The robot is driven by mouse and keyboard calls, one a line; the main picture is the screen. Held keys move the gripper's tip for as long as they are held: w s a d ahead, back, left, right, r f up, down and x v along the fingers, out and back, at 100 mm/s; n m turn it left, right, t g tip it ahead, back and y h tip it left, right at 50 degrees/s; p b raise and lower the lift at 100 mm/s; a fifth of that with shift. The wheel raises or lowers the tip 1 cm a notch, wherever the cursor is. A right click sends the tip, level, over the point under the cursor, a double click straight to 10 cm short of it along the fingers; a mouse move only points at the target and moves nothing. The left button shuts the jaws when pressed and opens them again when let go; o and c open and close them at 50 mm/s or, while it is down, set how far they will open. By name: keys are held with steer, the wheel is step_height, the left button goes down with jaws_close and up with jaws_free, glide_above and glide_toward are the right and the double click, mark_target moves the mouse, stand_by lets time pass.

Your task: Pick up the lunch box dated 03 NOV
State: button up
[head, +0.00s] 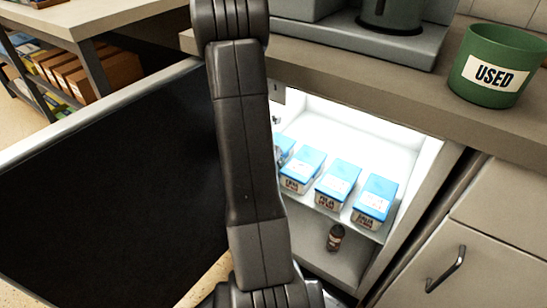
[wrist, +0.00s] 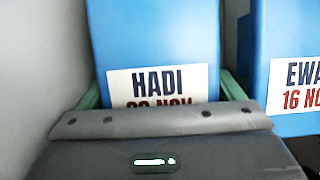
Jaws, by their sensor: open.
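A blue lunch box (wrist: 153,40) labelled HADI fills the middle of the wrist view. The lower part of its label is cut off by my gripper's body; NOV shows in part, but the day number is not clear. My gripper (wrist: 162,90) is open, with a green finger at each side of this box. I cannot tell whether the fingers touch it. A second blue box (wrist: 294,60), labelled EWA with 16 NOV, stands to the right. In the head view, my arm hides the gripper and part of the leftmost box (head: 286,145).
Several blue-topped boxes stand in a row on the lit fridge shelf (head: 345,222), including a rightmost one (head: 375,198). A small brown bottle (head: 335,238) stands below. The fridge door (head: 110,180) is open at left. A green USED bin (head: 496,65) stands on the counter.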

steer(key=c, duration=0.9)
steer(key=shift+o, duration=0.2)
steer(key=shift+r, duration=0.2)
steer(key=shift+r+p, duration=1.5)
steer(key=shift+p, duration=0.1)
steer(key=shift+r, duration=0.2)
steer(key=shift+f, duration=0.1)
